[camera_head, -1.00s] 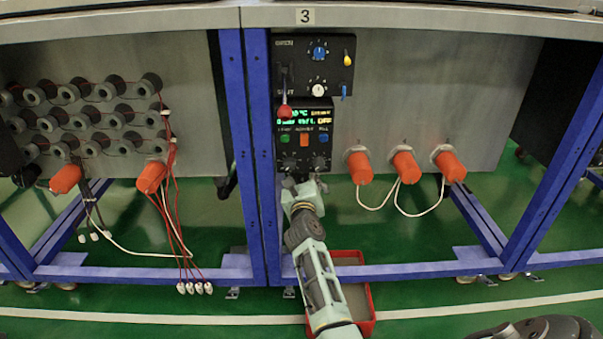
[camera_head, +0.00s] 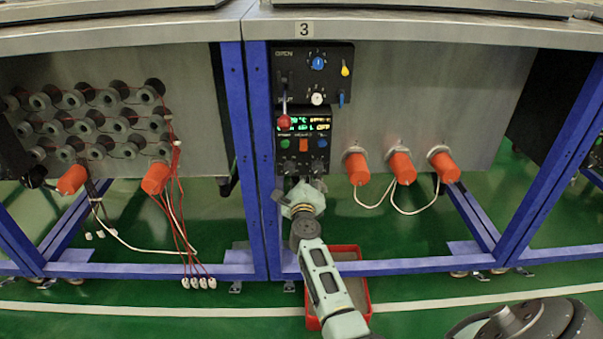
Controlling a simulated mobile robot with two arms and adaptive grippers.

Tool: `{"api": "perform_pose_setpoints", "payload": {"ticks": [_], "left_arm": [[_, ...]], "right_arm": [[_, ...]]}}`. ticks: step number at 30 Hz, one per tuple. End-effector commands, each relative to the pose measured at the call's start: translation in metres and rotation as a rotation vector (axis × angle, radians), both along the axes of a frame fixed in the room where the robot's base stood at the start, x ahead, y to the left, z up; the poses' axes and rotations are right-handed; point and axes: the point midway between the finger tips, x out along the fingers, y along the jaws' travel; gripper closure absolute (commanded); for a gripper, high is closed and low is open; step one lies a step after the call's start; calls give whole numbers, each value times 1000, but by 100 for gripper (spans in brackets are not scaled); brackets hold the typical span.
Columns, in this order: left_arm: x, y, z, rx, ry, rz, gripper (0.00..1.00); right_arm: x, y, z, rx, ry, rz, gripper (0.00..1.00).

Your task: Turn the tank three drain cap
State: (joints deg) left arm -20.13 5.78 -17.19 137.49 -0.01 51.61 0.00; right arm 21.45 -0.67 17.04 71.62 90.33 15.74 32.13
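A "3" sign (camera_head: 304,28) marks the tank front (camera_head: 440,110), a grey metal panel. My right arm rises from the bottom middle, and its gripper (camera_head: 303,183) is just under the black control panel (camera_head: 336,92). The fingertips are small and dark there, and I cannot tell whether they are open or shut or touch anything. I cannot make out a drain cap; the spot at the gripper is partly hidden by the wrist. A red-knobbed lever (camera_head: 284,122) hangs on the control panel's left side, its knob low. My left gripper is not in view.
A red tray (camera_head: 366,292) lies on the green floor behind my forearm. Orange plugs (camera_head: 400,165) with white cables stick out at right. Blue frame posts (camera_head: 262,170) stand left of the gripper. Spools with red wires (camera_head: 87,150) are farther left.

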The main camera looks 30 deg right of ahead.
Motion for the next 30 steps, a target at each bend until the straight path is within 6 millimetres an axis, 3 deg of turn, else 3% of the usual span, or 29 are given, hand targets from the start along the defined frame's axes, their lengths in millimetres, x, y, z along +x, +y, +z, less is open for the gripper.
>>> {"api": "perform_pose_setpoints", "payload": {"ticks": [12, 13, 18, 30], "left_arm": [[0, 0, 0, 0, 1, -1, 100], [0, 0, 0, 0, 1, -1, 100], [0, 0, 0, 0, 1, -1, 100], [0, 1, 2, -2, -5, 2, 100]], "right_arm": [[1, 4, -2, -7, 8, 8, 83], [1, 4, -2, -7, 8, 8, 56], [1, 3, -2, -6, 8, 5, 41], [-3, 4, -2, -4, 6, 3, 39]]}}
